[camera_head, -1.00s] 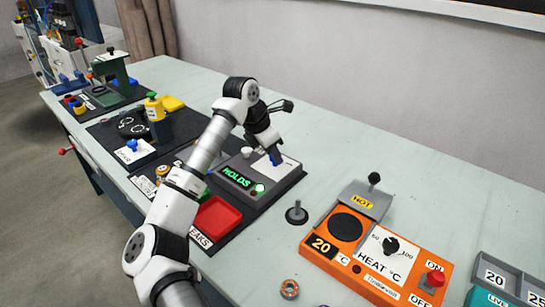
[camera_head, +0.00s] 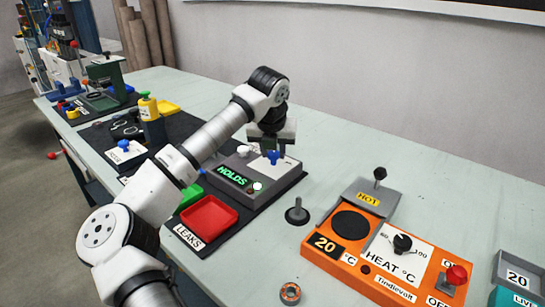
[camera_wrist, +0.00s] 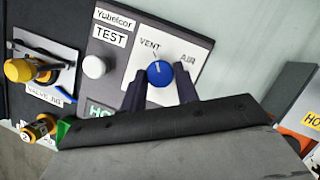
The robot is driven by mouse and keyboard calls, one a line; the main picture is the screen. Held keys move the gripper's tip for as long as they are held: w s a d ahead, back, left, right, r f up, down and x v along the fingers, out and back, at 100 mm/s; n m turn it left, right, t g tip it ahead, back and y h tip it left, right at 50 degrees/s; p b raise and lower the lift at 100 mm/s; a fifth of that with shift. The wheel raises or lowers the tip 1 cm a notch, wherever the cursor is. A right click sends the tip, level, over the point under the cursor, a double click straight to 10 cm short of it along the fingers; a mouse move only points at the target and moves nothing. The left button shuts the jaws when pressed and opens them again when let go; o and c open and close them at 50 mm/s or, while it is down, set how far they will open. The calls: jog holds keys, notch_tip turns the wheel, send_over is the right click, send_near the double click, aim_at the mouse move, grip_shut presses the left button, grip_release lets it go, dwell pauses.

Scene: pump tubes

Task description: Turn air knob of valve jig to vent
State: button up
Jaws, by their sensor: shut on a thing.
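The blue knob (camera_wrist: 160,73) stands on the grey test box (camera_wrist: 112,62), between printed VENT and AIR labels. Its white mark points up, towards the VENT label (camera_wrist: 150,46). My gripper (camera_wrist: 160,86) has one finger on each side of the knob and is shut on it. In the head view my gripper (camera_head: 272,146) comes down from above over the blue knob (camera_head: 272,158). The box's display (camera_head: 237,179) reads HOLDS in green. A label reading like VALVE JIG (camera_wrist: 47,93) lies to the left, beside a yellow-topped part (camera_wrist: 20,70).
A white button (camera_wrist: 95,66) sits left of the knob. A red tray (camera_head: 209,216) marked LEAKS lies in front of the box. An orange heater (camera_head: 350,250) and a dark peg (camera_head: 297,212) stand to the right. The table behind the box is clear.

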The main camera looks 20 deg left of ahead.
jog(key=shift+n+y+b, duration=0.4)
jog(key=shift+n+b, duration=0.25)
jog(key=shift+n, duration=0.45)
jog(key=o, duration=0.9)
jog(key=shift+o, duration=0.2)
jog(key=v, duration=1.4)
jog(key=shift+w+d, duration=0.15)
